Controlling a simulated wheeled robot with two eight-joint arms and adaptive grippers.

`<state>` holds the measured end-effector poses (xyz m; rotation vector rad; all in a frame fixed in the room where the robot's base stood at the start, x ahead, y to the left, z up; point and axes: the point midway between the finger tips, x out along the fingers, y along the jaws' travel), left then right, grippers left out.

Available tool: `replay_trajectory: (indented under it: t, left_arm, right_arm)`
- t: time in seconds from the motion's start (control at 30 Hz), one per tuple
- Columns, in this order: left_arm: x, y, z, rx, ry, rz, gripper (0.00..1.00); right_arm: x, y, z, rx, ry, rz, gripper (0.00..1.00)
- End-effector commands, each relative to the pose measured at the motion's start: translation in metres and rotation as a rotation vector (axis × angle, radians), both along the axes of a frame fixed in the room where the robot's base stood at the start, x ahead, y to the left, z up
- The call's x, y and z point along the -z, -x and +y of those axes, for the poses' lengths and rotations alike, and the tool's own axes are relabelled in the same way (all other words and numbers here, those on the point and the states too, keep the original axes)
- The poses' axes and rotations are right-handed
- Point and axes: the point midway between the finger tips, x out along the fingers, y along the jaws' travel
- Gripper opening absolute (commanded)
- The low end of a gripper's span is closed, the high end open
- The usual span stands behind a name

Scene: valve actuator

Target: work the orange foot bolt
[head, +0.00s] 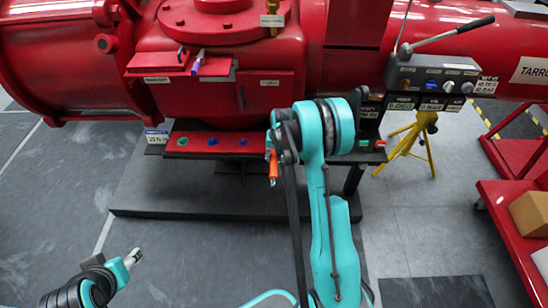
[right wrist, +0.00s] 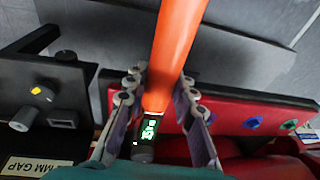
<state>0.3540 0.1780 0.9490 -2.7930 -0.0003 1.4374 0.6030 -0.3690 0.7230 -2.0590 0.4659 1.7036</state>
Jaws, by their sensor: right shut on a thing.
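My right gripper (head: 272,147) is shut on an orange-handled tool (head: 273,168). The right wrist view shows the orange handle (right wrist: 177,45) between the two fingers (right wrist: 160,86), with a lit green readout on its black part (right wrist: 148,128). In the head view the tool hangs in front of the red foot plate (head: 200,152). A small orange spot (head: 380,143) shows near the plate's right end, perhaps the orange foot bolt; it is too small to be sure. My left gripper (head: 133,258) is low at the left, away from the plate; its jaw state is unclear.
Green (head: 182,141), blue (head: 212,141) and purple (head: 243,142) bolt heads sit on the foot plate's left part. A grey control box (head: 432,75) with knobs and a lever stands at the right. A yellow stand (head: 412,143) and red cart (head: 510,215) are farther right.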

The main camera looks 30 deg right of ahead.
Motion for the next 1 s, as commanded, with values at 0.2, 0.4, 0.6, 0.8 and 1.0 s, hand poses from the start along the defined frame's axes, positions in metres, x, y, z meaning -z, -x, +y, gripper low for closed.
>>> replay_trajectory:
  t: [0.2,0.4,0.6,0.8,1.0]
  left_arm:
    - [0.004,0.000,0.000,0.000,0.000,0.000,0.53]
    - [0.007,0.000,0.000,0.000,0.000,0.000,0.53]
    - [0.010,0.000,0.000,0.000,0.000,0.000,0.53]
    - [0.013,0.000,0.000,0.000,0.000,0.000,0.53]
    - [0.013,0.000,0.000,0.000,0.000,0.000,0.53]
  right_arm:
    - [0.005,0.000,0.000,0.000,0.001,-0.001,0.00]
    - [0.009,0.000,0.000,0.000,0.001,-0.001,0.00]
    - [0.012,0.000,0.000,0.000,0.001,-0.001,0.00]
    - [0.016,0.000,0.000,0.000,0.001,-0.001,0.00]
    - [0.016,-0.001,0.001,0.010,0.001,-0.001,0.00]
